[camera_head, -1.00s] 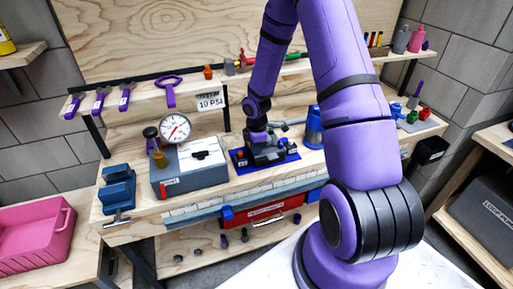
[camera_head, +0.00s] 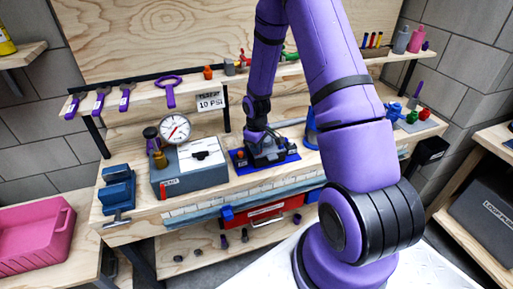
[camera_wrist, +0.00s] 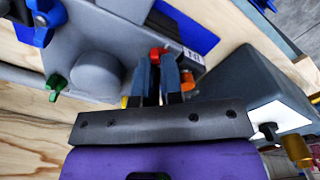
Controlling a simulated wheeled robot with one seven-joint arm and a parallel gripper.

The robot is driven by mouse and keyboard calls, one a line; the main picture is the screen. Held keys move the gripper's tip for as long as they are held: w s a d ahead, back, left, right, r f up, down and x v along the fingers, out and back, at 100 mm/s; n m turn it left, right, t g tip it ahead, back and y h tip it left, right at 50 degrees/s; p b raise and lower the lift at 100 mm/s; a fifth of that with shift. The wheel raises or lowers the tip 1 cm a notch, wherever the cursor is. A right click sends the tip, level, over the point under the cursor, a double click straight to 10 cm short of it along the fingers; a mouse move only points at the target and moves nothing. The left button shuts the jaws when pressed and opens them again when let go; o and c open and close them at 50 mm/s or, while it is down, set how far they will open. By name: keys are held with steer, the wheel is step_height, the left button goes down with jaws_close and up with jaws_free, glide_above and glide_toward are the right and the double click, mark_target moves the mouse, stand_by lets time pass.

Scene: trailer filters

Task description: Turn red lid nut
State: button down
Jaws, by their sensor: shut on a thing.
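In the wrist view, my gripper (camera_wrist: 162,80) has its two dark fingers close together. A small red piece, which I take to be the red lid nut (camera_wrist: 157,53), shows at the fingertips, mostly hidden by them. The grey filter housing (camera_wrist: 95,70) lies just beyond and to the left, with a green knob (camera_wrist: 54,84) on it. In the head view, my gripper (camera_head: 265,149) is down at the dark housing on the blue mat (camera_head: 292,157). The fingertips and the nut cannot be made out there.
A grey box (camera_head: 190,172) with a pressure gauge (camera_head: 175,128) stands left of the mat. A blue vise (camera_head: 117,188) sits at the bench's left end. A blue funnel-like item (camera_head: 311,130) is close on the right, partly behind my arm. A shelf with tools runs above.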

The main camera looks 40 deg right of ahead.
steer(key=m, duration=0.4)
steer(key=shift+w, duration=0.1)
steer(key=shift+d+m, duration=0.15)
steer(key=shift+m, duration=1.65)
steer(key=c, duration=1.3)
jaws_free()
steer(key=shift+o, duration=0.2)
step_height(320, 180, up, 11)
